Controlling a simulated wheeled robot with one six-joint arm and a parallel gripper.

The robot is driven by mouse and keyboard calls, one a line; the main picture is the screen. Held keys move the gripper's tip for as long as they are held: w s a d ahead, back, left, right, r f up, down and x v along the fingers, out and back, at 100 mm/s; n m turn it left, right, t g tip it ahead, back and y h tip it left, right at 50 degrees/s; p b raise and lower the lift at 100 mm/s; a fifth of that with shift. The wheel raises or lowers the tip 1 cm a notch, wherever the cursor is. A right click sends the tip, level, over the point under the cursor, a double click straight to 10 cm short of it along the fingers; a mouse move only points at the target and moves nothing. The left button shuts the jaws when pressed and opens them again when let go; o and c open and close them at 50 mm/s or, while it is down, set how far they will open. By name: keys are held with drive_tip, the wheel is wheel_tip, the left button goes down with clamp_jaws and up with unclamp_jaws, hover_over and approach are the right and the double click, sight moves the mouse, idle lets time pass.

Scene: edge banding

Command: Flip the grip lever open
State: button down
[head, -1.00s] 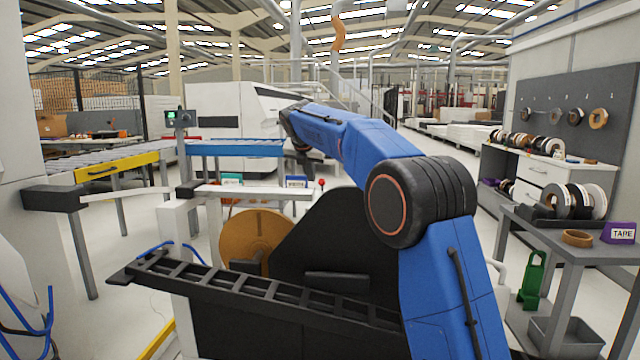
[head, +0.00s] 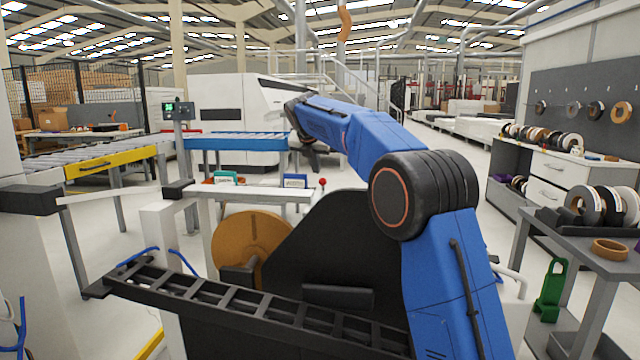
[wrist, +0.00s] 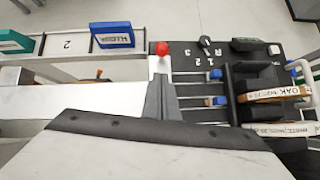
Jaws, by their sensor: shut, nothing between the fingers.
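A red ball knob (wrist: 162,48), seemingly the end of the grip lever, shows in the wrist view just beyond my fingertips. The red knob also shows in the head view (head: 322,182), at the right end of a white beam. My gripper (wrist: 162,80) appears as a grey tapered pair of fingers, shut and empty, pointing at the knob. I cannot tell whether they touch it. The lever's shaft is mostly hidden behind the fingers.
A blue box (wrist: 112,35) and a teal box (wrist: 14,41) lie on a rail beyond. Blue-ended fittings and labelled tape rolls (wrist: 275,94) crowd the right. A brown disc (head: 250,245) and black ladder-like track (head: 250,305) stand nearer me.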

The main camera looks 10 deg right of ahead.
drive_tip(key=shift+f, duration=0.1)
drive_tip(key=x, duration=1)
idle(0.4)
